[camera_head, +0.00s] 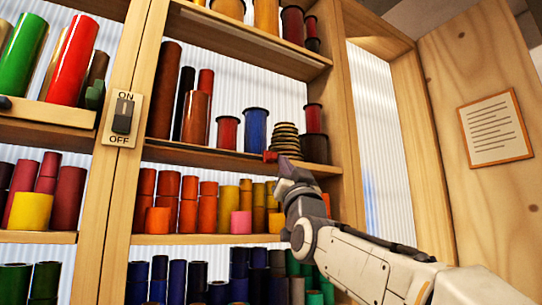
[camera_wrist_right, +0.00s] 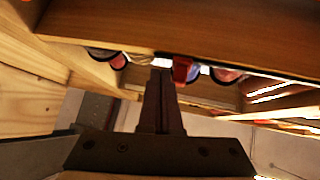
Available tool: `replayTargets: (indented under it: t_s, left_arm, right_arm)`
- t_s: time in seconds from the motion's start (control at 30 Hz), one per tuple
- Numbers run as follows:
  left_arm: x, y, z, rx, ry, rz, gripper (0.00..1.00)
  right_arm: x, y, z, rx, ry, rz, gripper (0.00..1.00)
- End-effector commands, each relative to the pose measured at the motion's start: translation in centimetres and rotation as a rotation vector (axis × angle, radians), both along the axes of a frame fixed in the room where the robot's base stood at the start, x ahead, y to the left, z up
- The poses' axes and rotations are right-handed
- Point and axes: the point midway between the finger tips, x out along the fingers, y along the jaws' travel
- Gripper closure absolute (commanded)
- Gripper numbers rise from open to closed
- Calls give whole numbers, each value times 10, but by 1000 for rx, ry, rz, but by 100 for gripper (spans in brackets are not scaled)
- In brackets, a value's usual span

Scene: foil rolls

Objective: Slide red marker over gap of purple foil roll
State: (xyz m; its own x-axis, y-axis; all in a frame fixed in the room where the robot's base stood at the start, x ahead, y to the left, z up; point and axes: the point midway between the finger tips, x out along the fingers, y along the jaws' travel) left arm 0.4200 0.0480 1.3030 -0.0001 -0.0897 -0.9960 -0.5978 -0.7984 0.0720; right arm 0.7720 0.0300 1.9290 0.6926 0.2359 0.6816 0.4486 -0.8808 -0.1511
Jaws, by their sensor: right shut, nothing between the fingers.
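The small red marker (camera_head: 270,157) sits on the front edge of the middle shelf, just left of my right gripper's tip. My right gripper (camera_head: 288,166) is shut and empty, pointing up at that shelf edge. In the right wrist view the fingers (camera_wrist_right: 161,76) are together, and the red marker (camera_wrist_right: 182,70) is right beside their tips; I cannot tell if they touch. Dark blue to purple foil rolls (camera_head: 178,280) stand in the lowest visible row. I cannot tell which gap belongs to the purple roll. My left gripper is out of view.
The middle shelf edge (camera_head: 205,158) runs left from the marker. Above it stand a blue spool (camera_head: 255,128) and a striped stack (camera_head: 286,140). A wooden post (camera_head: 345,130) is to the right. A switch plate (camera_head: 122,117) and a pinned note (camera_head: 495,128) also show.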

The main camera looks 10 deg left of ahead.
Motion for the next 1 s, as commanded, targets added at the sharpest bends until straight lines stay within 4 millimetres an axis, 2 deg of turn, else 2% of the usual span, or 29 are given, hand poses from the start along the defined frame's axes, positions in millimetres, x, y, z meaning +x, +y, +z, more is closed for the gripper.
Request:
replayTargets:
  t_s: [0.53, 1.0]
  left_arm:
    - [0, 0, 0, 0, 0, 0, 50]
    - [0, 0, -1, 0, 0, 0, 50]
  right_arm:
    - [0, 1, 0, 0, 0, 0, 100]
    - [-10, 14, 0, 0, 0, 1, 100]
